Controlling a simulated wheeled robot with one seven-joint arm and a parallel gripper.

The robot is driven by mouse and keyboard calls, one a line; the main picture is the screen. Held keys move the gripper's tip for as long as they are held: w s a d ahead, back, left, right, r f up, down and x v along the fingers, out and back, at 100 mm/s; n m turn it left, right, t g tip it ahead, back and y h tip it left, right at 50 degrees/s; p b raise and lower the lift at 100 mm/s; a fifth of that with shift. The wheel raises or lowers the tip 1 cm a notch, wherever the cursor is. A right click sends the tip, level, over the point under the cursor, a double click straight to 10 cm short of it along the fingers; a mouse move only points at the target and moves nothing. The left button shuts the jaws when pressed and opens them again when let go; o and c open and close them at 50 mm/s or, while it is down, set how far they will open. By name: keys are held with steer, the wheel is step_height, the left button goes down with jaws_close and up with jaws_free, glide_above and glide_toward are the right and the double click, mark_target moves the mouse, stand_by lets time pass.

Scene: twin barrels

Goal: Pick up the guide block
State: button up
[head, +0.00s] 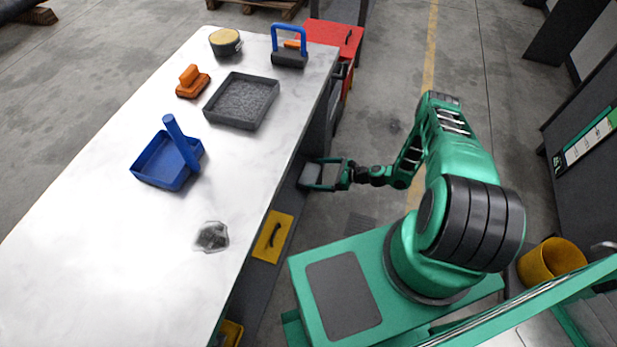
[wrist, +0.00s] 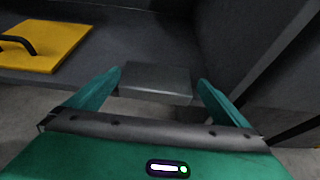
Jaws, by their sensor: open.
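A plain grey block (wrist: 155,82), which looks like the guide block, lies on a dark low surface in the wrist view. My gripper (wrist: 160,78) is open, with one green finger on each side of the block and small gaps visible. In the head view my gripper (head: 308,173) is low beside the white bench, below its top. The grey block (head: 313,172) shows between its fingers there.
The white bench top (head: 110,250) holds a blue tray (head: 160,172), a dark tray (head: 240,100), an orange tool (head: 190,82) and other items. A yellow panel with a black handle (wrist: 45,45) is left of the block. A dark wall (wrist: 240,45) rises close on the right.

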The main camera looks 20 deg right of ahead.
mark_target(310, 173)
steer(key=shift+f+x, duration=0.25)
steer(key=shift+x, duration=2)
steer(key=shift+s, duration=0.15)
steer(key=c, duration=1.4)
steer(key=shift+r, duration=0.15)
steer(key=c, duration=0.4)
steer(key=shift+o, duration=0.2)
